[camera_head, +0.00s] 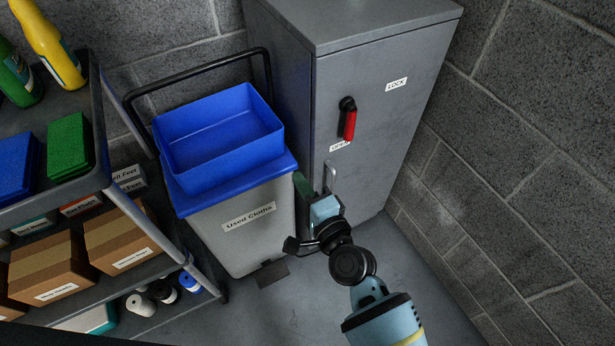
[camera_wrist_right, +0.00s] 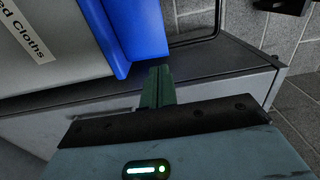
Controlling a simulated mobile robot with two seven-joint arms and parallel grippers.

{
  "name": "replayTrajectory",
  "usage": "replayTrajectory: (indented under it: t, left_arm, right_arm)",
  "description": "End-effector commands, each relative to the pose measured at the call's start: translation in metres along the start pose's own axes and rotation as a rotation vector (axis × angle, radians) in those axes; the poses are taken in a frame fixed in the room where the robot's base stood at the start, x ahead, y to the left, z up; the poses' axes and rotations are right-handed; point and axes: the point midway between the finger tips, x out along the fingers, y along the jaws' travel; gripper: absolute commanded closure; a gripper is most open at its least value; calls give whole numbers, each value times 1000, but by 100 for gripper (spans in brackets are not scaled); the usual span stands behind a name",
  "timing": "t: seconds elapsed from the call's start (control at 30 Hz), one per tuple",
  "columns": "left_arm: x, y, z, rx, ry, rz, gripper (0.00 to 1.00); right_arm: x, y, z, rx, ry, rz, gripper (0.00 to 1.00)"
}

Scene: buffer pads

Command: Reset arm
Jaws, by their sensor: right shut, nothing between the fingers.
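My right gripper (camera_head: 304,187) is in front of the grey cabinet, beside the right edge of the used-cloths bin. Its green fingers are together and hold nothing. The right wrist view also shows the shut fingers (camera_wrist_right: 158,88), near the blue bin lid. My right arm reaches in from the lower right of the head view. My left gripper is not in view.
The grey cabinet (camera_head: 372,100) has a red handle (camera_head: 349,122) beside OPEN and LOCK labels. The bin (camera_head: 240,240) carries a blue tub (camera_head: 215,140). A shelf cart (camera_head: 110,95) with bottles and boxes stands left. Floor (camera_head: 400,265) is clear at right.

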Motion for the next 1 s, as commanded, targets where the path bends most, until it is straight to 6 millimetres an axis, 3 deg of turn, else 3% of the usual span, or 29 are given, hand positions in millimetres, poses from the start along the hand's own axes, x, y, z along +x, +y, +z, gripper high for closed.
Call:
replayTrajectory:
  t: [0.47, 0.57, 0.67, 0.77, 1.0]
  left_arm:
    - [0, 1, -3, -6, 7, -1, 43]
    - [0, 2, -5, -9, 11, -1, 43]
    - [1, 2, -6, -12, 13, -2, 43]
    - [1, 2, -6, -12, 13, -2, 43]
    - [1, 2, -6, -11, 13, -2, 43]
  right_arm:
    - [-1, 0, 3, -1, 0, 1, 100]
    - [-10, 10, 3, -21, 4, 21, 100]
    - [-35, 34, 3, -88, 8, 77, 100]
    - [-77, 70, 4, -201, 8, 171, 100]
    - [-205, 146, 9, -534, -62, 444, 100]
